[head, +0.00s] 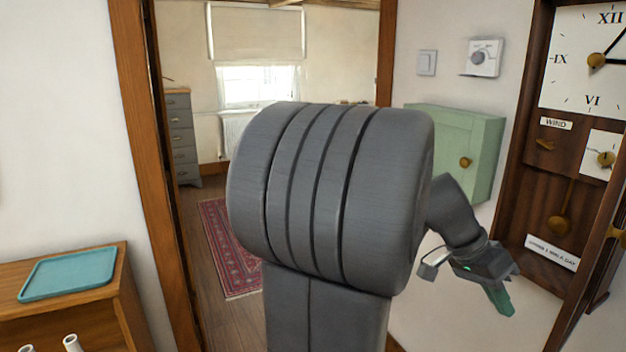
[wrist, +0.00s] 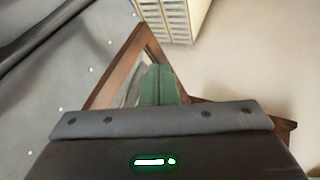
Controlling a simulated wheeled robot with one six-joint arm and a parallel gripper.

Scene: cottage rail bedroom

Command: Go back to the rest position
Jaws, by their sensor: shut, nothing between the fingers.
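My gripper (head: 499,299) hangs at the right in the head view, in front of the lower part of the tall clock case. Its green fingers point down. In the wrist view the green fingers (wrist: 160,85) are together and hold nothing. My grey arm fills the middle of the head view and hides much of the doorway and the wall behind it.
The tall clock (head: 518,180) stands at the right. A green wall cabinet (head: 472,150), a dial (head: 483,58) and a switch (head: 427,62) are on the wall. A wooden cabinet (head: 125,300) with a teal tray (head: 68,274) stands left. A rug (head: 222,250) lies beyond the doorway.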

